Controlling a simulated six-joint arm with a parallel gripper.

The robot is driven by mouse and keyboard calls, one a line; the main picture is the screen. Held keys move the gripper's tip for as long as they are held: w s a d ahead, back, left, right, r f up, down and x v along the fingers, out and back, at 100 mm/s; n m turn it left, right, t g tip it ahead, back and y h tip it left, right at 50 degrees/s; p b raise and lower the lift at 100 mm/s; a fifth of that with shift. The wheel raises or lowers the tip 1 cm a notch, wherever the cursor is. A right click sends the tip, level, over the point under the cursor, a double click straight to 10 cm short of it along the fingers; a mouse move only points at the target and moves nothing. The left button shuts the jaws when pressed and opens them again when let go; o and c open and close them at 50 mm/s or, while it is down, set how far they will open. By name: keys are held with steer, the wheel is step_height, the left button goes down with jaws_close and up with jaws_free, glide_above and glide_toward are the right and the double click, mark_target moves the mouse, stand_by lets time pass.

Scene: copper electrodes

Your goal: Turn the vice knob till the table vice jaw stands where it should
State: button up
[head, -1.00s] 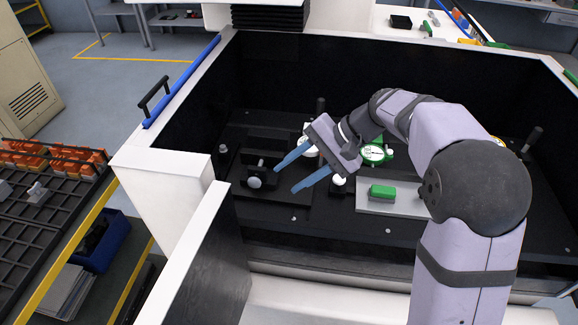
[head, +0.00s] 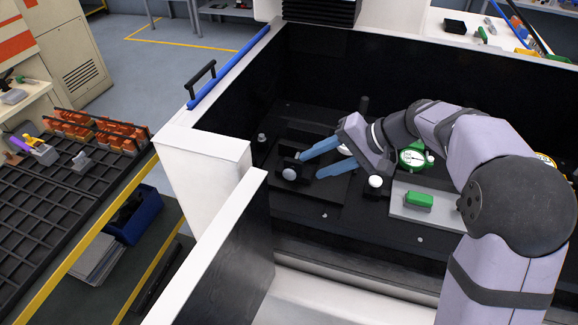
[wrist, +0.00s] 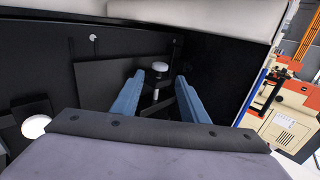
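The table vice is a dark block (head: 297,157) on the black plate inside the machine bay, with its round pale vice knob (head: 289,174) at the front. My gripper (head: 310,166) has two blue fingers, spread apart, with tips just right of the knob. In the wrist view my open gripper (wrist: 160,77) has the knob (wrist: 157,67) appearing between its fingertips, with a metal shaft below it. Nothing is held. Whether the fingers surround the knob or stop short of it I cannot tell. The jaw's exact position is hard to make out against the dark block.
A green block (head: 418,200) lies on a grey plate right of my gripper, near a green dial gauge (head: 412,157). A white round knob (head: 375,181) stands close to my wrist. White bay walls (head: 205,150) rise on the left, beside a black parts rack (head: 60,205).

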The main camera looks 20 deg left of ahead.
mark_target(294, 173)
steer(key=shift+b+x, duration=1.05)
steer(key=shift+x, duration=2.15)
steer(key=shift+a+f, duration=0.15)
steer(key=shift+a, duration=0.05)
steer(key=c, duration=0.9)
steer(key=shift+o, duration=0.2)
